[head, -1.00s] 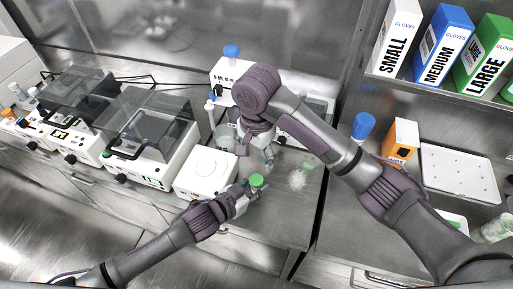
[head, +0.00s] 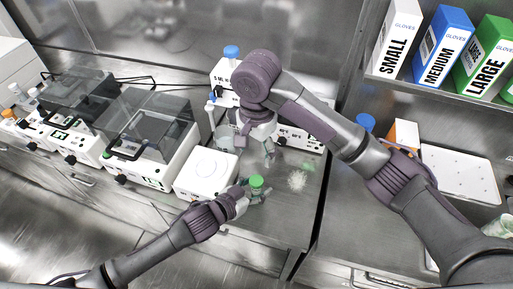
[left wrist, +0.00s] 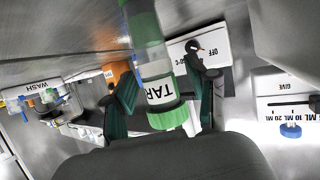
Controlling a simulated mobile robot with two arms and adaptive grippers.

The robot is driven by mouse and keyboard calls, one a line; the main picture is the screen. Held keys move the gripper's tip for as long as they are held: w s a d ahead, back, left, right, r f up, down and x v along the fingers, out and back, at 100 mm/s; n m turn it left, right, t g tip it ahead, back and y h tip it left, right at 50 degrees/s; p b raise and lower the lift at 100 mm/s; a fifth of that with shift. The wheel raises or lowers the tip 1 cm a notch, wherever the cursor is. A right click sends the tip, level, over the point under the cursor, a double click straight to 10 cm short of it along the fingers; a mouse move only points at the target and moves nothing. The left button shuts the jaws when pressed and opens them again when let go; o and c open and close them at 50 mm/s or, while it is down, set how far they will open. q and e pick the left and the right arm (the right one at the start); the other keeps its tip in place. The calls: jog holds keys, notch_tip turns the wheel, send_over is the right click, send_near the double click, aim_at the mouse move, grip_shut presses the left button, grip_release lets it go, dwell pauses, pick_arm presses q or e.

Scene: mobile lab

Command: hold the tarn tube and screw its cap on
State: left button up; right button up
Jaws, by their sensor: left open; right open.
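The tarn tube (left wrist: 155,62) stands between the fingers of my open left gripper (left wrist: 163,95) in the left wrist view. A green cap (left wrist: 168,117) is at the near end, and a green part shows at the far end. In the head view the green cap (head: 256,182) sits at the tip of my left gripper (head: 246,192), and the gripper hides most of the tube. I cannot tell how tightly the cap is seated. My right gripper (head: 269,152) is open and empty, above and behind the cap, apart from it.
A white device (head: 206,172) stands left of the tube, with lidded machines (head: 150,140) further left. Glove boxes (head: 440,45) sit on the right shelf, above a white tray (head: 460,170). The counter right of the tube is mostly clear.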

pick_arm(q)
jog(key=v, duration=1.2)
jog(key=shift+s, duration=0.1)
